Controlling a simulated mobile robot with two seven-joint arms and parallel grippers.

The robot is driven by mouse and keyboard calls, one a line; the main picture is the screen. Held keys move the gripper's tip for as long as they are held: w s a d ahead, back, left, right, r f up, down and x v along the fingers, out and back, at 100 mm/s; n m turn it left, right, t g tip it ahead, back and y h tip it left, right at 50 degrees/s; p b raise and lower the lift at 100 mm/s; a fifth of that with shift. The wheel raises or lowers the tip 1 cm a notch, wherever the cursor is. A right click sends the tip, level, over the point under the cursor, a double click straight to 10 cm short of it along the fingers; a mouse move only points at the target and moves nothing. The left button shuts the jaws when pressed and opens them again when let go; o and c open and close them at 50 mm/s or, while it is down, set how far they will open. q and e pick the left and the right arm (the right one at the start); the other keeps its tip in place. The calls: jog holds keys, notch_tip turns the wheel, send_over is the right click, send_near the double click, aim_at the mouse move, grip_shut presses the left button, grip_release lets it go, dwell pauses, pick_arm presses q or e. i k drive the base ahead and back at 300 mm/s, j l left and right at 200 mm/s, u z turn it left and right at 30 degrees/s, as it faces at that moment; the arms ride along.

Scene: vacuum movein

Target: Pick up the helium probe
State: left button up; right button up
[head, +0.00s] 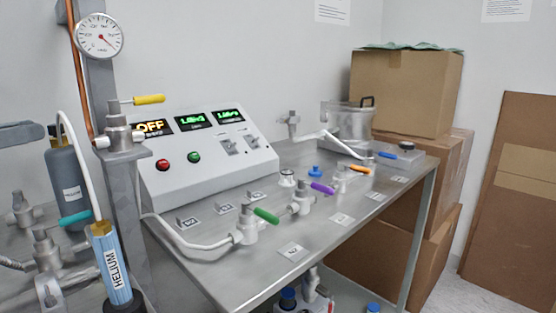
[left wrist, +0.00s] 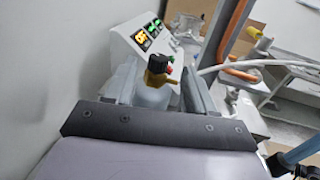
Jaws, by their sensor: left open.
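The helium probe (head: 113,268) is a light blue cylinder labelled HELIUM, upright at the lower left in the head view. Its foot is in a black holder, and a white hose leaves its top. A blue tube at the lower right of the left wrist view (left wrist: 302,153) looks like the same probe. My left gripper (head: 24,133) shows only partly at the left edge of the head view, above and left of the probe. In the left wrist view its two fingers (left wrist: 158,78) are apart, with nothing held. My right gripper is in neither view.
A grey-blue gas bottle (head: 66,178) stands behind the probe; its brass regulator (left wrist: 156,80) shows between my fingers. A metal post with a gauge (head: 99,36) rises beside the probe. Valves crowd the lower left. A control box (head: 205,160) sits on the metal table (head: 215,278).

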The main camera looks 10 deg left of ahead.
aim_at(103, 235)
jog(key=k+l, duration=0.35)
jog(key=l, duration=0.2)
jog(key=k+l, duration=0.35)
jog(key=l, duration=0.15)
jog(key=k+l, duration=0.35)
jog(key=l, duration=0.2)
